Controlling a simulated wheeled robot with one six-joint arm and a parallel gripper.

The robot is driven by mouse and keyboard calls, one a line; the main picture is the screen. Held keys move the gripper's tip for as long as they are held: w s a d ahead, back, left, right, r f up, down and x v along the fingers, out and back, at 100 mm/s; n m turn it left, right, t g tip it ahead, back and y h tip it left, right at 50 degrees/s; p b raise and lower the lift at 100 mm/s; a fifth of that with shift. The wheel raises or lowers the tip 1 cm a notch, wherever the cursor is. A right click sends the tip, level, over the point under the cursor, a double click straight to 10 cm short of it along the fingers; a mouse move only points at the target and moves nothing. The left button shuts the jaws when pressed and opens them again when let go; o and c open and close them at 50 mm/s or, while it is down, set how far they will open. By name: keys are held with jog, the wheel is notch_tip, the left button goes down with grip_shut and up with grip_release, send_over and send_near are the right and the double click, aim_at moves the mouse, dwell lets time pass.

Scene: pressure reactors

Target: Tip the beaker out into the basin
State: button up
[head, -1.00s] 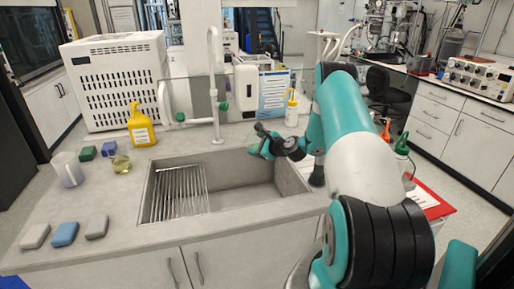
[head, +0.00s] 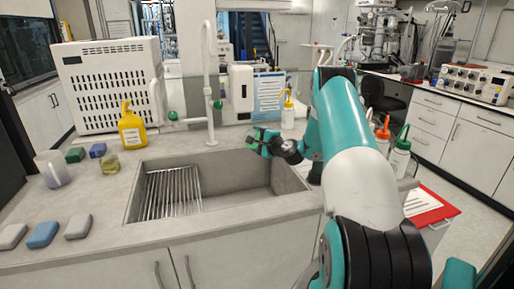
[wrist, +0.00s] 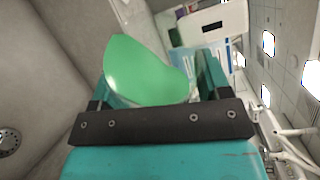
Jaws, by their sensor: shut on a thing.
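My gripper (head: 262,141) is over the back right part of the basin (head: 235,181) in the head view. In the wrist view my gripper (wrist: 155,82) is shut on a beaker (wrist: 148,70), whose bright green contents show between the fingers. The wrist view is rolled well over, so the beaker appears tilted. The basin wall (wrist: 85,35) and a round drain (wrist: 9,143) show at left in that view. In the head view the beaker is too small to make out clearly. I see no stream of liquid.
A metal rack (head: 172,192) lies in the basin's left part. A white faucet (head: 210,85) stands behind it. On the counter at left are a yellow bottle (head: 132,128), a clear jug (head: 52,168), a yellowish flask (head: 109,165) and sponges (head: 43,234).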

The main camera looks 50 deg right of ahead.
jog(key=shift+d+r+n+t+b, duration=0.1)
jog(key=shift+r+n+t+b, duration=0.15)
jog(key=shift+n+b, duration=0.9)
jog(key=shift+r+n+t+b, duration=0.1)
jog(key=shift+n+t+b, duration=0.25)
jog(key=shift+b, duration=1.6)
jog(key=n+b, duration=0.1)
jog(key=b, duration=0.2)
jog(key=n+t+b, duration=0.1)
jog(key=b, duration=0.2)
jog(key=shift+r+n, duration=0.4)
jog(key=shift+b, duration=0.5)
jog(key=shift+r+n+t+b, duration=0.45)
jog(key=shift+n+b, duration=0.25)
jog(key=shift+b, duration=0.2)
jog(key=shift+r+p, duration=0.1)
jog(key=shift+p, duration=0.4)
